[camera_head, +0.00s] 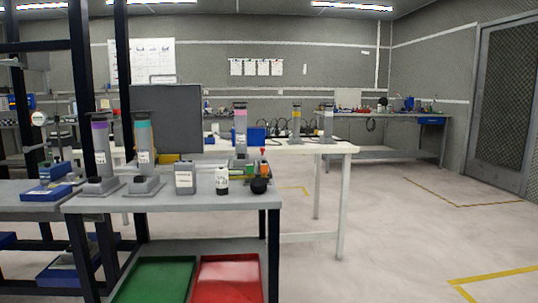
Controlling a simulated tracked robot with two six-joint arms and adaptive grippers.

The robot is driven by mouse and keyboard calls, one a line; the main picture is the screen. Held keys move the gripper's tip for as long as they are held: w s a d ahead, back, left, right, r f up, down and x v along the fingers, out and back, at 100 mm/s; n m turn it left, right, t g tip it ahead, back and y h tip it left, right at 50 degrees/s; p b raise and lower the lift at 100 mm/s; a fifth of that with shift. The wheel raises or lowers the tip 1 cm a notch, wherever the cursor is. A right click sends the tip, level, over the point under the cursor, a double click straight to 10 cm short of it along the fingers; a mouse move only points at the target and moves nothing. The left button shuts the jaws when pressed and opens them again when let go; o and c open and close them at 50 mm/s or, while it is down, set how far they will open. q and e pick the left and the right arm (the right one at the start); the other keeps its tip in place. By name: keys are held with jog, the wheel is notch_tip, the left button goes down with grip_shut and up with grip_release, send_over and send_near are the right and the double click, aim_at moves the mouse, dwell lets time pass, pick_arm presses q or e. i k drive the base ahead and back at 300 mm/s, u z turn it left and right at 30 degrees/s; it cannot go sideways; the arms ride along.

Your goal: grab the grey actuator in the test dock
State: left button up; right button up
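Several upright actuators with coloured bands are in view. On the near grey bench stand a purple-banded actuator (100,142) and a teal-banded actuator (144,142), each upright in a grey base. Farther back are a pink-banded actuator (240,128), a yellow-banded actuator (296,120) and a pale grey or white-banded actuator (327,122) by the white table. The pale one is small in the picture, and I cannot tell whether its base is the test dock. Neither of my grippers is in view.
The near bench (215,203) also holds a grey container (185,178), a white bottle (222,181) and a black ball (259,186). Green (155,280) and red (230,280) trays lie below. A white table (335,149) stands behind. The floor (400,225) at right is open.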

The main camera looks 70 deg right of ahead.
aim_at(241, 157)
jog(key=z, duration=0.05)
jog(key=k, duration=0.65)
jog(key=z, duration=1.05)
jog(key=i, duration=0.95)
jog(key=z, duration=0.1)
